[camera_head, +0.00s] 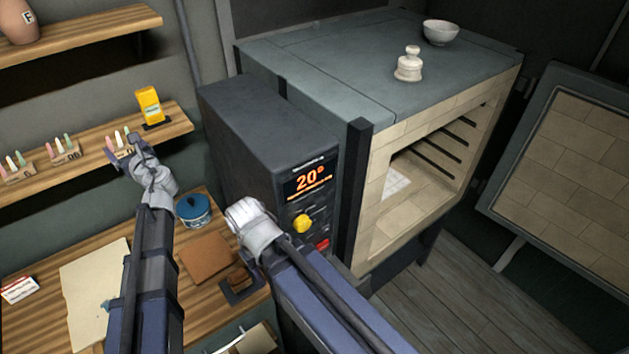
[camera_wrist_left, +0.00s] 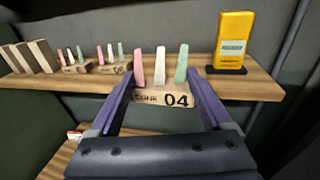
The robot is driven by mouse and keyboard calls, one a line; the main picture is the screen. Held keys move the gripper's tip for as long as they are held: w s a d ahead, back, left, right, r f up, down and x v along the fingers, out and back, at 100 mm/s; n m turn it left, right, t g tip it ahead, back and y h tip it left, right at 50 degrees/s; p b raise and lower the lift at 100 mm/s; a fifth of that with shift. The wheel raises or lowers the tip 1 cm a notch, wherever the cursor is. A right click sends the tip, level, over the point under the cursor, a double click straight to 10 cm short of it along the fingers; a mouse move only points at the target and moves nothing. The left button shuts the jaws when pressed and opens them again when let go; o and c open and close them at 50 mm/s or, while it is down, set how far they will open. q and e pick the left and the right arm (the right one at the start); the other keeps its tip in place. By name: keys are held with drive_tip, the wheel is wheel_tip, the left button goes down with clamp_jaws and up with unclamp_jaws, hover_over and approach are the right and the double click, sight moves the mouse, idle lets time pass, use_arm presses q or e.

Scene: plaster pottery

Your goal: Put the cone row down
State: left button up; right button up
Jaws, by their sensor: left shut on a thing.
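The cone row (camera_wrist_left: 162,98) is a small tan block marked 04 with a pink, a white and a green cone standing upright on it. My left gripper (camera_wrist_left: 163,103) is shut on it, one purple finger on each side. In the head view the cone row (camera_head: 119,150) is at the front edge of the lower wall shelf (camera_head: 178,126), partly hidden by my left gripper (camera_head: 120,157). I cannot tell whether its base touches the shelf. My right gripper (camera_head: 240,288) hangs low over the workbench, and its jaw state is unclear.
Two other cone rows (camera_head: 64,152) (camera_head: 17,173) stand left on the shelf, and a yellow device (camera_head: 149,105) stands right. The kiln (camera_head: 270,150) is open, showing 20°. A blue pot (camera_head: 194,210) is on the workbench (camera_head: 45,262). Shelf room is free between rows and device.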

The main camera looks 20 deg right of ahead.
use_arm(q)
drive_tip(key=f+b, duration=0.7)
drive_tip(key=f, duration=0.1)
drive_tip(key=f+b, duration=0.8)
drive_tip(key=shift+s+d+f, duration=0.15)
drive_tip(key=shift+s+f, duration=0.05)
